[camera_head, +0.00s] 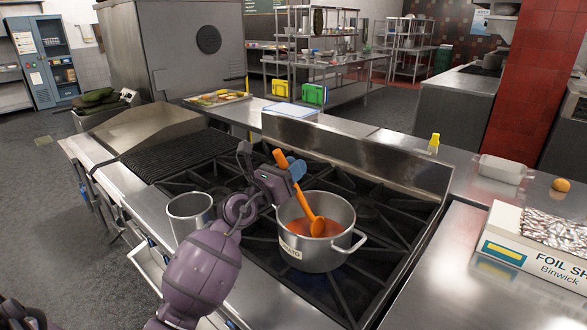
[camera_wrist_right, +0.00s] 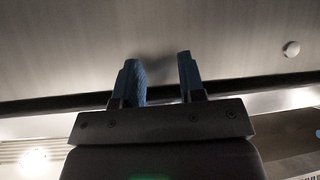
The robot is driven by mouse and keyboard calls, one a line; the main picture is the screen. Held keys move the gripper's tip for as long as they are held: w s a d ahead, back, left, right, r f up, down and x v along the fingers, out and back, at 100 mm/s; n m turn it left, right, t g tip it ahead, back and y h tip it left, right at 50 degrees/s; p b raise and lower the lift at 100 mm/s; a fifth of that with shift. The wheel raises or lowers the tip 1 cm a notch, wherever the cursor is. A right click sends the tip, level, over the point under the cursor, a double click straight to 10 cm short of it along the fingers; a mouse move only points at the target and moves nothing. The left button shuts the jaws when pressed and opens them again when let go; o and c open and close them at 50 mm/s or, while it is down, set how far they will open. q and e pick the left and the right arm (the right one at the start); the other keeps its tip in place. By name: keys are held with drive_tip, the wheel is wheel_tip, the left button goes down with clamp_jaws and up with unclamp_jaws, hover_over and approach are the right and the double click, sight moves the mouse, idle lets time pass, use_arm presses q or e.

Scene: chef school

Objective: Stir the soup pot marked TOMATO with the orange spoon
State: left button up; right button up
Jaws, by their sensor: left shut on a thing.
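The soup pot (camera_head: 308,258) stands on the black stove grates, with a label on its front reading TOMATO, partly cut off at its left, and orange-red soup (camera_head: 297,228) inside. My left gripper (camera_head: 294,170) is shut on the handle of the orange spoon (camera_head: 303,198), above the pot's far left rim. The spoon is tilted, its top sticking up past the fingers and its bowl in the pot at the soup's surface. My right gripper (camera_wrist_right: 162,80) shows only in the right wrist view, its two blue fingers apart with nothing between them.
An empty metal pot (camera_head: 190,214) stands left of the soup pot, close to my left arm. A foil sheet box (camera_head: 532,250), a metal container (camera_head: 502,169), an orange (camera_head: 561,185) and a yellow bottle (camera_head: 433,144) are on the steel counter at the right. A raised steel backsplash (camera_head: 350,152) runs behind the burners.

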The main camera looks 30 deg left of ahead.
sight(283, 154)
use_arm(q)
wheel_tip(283, 154, up, 2)
drive_tip(key=shift+r+p, duration=0.1)
drive_tip(key=shift+p, duration=0.95)
wheel_tip(283, 154, up, 2)
drive_tip(key=shift+r+p, duration=0.2)
drive_tip(key=shift+p, duration=0.95)
drive_tip(key=shift+r, duration=0.6)
wheel_tip(283, 154, up, 10)
drive_tip(key=shift+f, duration=0.25)
drive_tip(key=shift+s, duration=0.15)
